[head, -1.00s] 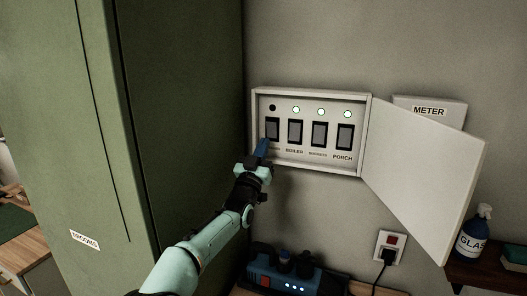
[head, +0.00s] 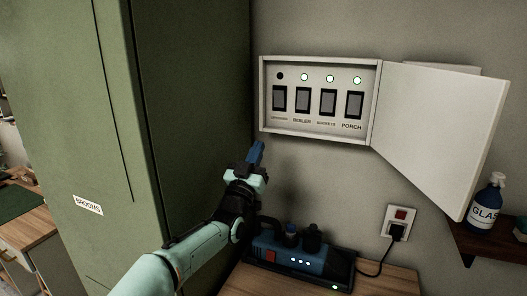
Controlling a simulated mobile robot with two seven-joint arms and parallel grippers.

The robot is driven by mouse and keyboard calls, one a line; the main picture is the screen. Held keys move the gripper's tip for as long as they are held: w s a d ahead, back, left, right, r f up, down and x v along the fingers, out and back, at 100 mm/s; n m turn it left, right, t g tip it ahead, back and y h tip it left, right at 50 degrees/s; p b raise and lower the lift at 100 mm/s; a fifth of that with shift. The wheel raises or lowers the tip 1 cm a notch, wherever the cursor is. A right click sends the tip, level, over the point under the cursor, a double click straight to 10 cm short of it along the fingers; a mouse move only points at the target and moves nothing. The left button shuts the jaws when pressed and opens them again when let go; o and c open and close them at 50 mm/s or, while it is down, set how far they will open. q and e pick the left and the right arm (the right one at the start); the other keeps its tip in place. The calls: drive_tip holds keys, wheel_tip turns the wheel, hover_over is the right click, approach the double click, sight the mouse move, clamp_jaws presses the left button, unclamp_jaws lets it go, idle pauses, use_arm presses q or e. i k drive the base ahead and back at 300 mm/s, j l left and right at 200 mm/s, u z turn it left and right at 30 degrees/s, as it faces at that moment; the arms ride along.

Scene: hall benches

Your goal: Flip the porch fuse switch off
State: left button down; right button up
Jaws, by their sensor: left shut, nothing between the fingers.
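The open fuse box (head: 264,85) is on the wall in the head view, with several switches in a row. The porch switch (head: 354,105) is at the far right, with a lit green lamp (head: 357,80) above it. The boiler switch (head: 303,100) and the one right of it also have lit lamps. The leftmost switch (head: 279,98) has a dark lamp; its label is too small to read. My left gripper (head: 256,152) is shut and empty, below the box's lower left corner and apart from the switches. My right gripper is out of view.
The box door (head: 440,130) stands open to the right, partly hiding the meter box. A green brooms cupboard (head: 190,110) rises at left. Below are a blue device (head: 290,255) on a wooden bench, a wall socket (head: 400,222) and a glass-cleaner bottle (head: 487,210) on a shelf.

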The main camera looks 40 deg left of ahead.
sight(354, 103)
drive_tip(key=k+l, duration=0.2)
drive_tip(key=k, duration=0.25)
drive_tip(key=k+l, duration=0.25)
drive_tip(key=k, duration=0.25)
